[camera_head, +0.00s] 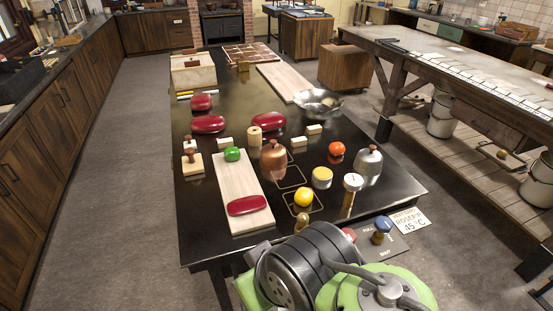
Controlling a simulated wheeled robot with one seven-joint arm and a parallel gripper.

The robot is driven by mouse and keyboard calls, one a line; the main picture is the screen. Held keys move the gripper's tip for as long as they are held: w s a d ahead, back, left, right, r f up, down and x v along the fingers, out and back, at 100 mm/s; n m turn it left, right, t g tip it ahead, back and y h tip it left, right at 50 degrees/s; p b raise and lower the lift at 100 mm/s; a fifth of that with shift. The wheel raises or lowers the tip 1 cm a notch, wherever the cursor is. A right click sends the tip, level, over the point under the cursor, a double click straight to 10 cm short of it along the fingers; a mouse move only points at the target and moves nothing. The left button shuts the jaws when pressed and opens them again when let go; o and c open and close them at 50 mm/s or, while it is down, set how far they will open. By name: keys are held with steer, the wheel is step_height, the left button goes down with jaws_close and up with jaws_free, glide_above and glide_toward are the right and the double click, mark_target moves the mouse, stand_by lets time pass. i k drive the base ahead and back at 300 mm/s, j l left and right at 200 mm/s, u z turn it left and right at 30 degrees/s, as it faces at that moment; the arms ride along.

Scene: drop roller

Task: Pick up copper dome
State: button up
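The copper dome (273,161) is a shiny brown-copper cover with a small knob on top. It stands upright on the black table (345,215), close to the right edge of a pale board (235,186). No gripper shows as such, so I cannot tell where it is relative to the dome. Nothing is seen touching the dome's knob.
A green ball (232,154) and red oval (247,205) rest on the board. A silver dome (368,164), yellow ball (303,197) and pale-topped post (351,190) stand to the right. A green and dark grey ribbed mechanism (310,262) fills the foreground.

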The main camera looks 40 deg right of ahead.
mark_target(273, 154)
steer(key=k+l+u, duration=0.1)
steer(key=k+l, duration=0.25)
steer(key=k+l+u, duration=0.1)
steer(key=k+l, duration=0.2)
steer(key=k, duration=0.25)
steer(key=l, duration=0.5)
steer(key=k+l+u, duration=0.1)
steer(key=l, duration=0.35)
steer(key=k+l+u, duration=0.1)
steer(key=l, duration=0.4)
steer(key=i+l, duration=0.1)
steer(key=l, duration=0.2)
steer(key=i+l, duration=0.1)
steer(key=l, duration=0.2)
steer(key=i+l+u, duration=0.1)
steer(key=l, duration=0.2)
steer(key=i+j, duration=0.1)
steer(key=i, duration=0.4)
